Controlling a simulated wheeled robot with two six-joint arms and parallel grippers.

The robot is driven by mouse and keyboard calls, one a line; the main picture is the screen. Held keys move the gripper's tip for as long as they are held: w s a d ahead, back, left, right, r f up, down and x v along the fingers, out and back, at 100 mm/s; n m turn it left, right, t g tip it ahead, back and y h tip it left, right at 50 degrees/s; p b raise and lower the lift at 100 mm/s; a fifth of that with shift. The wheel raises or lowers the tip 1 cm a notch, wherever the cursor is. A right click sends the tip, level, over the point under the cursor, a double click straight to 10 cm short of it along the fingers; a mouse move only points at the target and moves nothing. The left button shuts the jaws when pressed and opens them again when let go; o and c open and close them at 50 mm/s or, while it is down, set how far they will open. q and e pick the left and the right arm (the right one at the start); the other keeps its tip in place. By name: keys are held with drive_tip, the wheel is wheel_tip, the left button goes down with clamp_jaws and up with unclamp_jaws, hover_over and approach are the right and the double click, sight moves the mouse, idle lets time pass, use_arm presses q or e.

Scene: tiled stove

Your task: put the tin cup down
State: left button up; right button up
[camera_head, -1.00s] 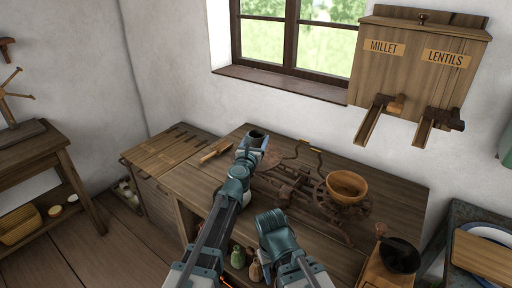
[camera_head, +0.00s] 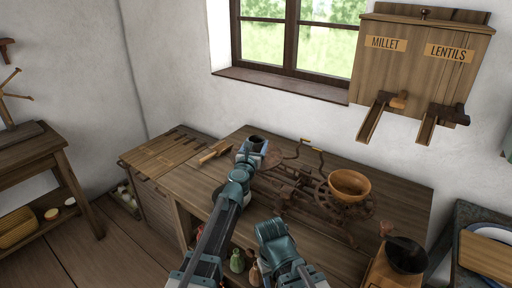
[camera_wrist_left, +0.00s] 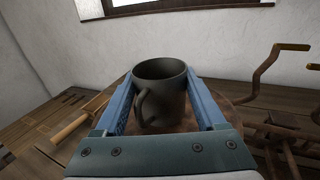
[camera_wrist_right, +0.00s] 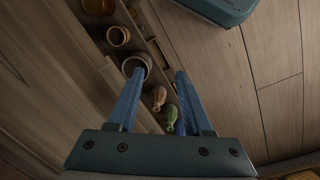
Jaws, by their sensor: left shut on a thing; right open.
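The dark grey tin cup (camera_wrist_left: 162,90) stands upright between the fingers of my left gripper (camera_wrist_left: 165,110), which is shut on it. In the head view the cup (camera_head: 257,141) shows above a round brown plate (camera_head: 271,159) of the scale, at the back of the table. The plate also shows beneath the cup in the left wrist view (camera_wrist_left: 236,112). I cannot tell whether the cup's base touches it. My right gripper (camera_wrist_right: 154,75) is open and empty, in front of the table, pointing down towards a low shelf.
The scale carries a wooden bowl (camera_head: 349,185) on its right side. A wooden-handled tool (camera_head: 213,152) lies left of the cup. A grinder (camera_head: 403,256) stands front right. The low shelf holds several small pots and bottles (camera_wrist_right: 159,96). The table's right rear is clear.

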use_arm(q)
drive_tip(key=shift+f, duration=0.15)
drive_tip(key=o, duration=1.3)
drive_tip(key=shift+r, duration=0.2)
drive_tip(key=v, duration=1.2)
drive_tip(key=shift+f, duration=0.1)
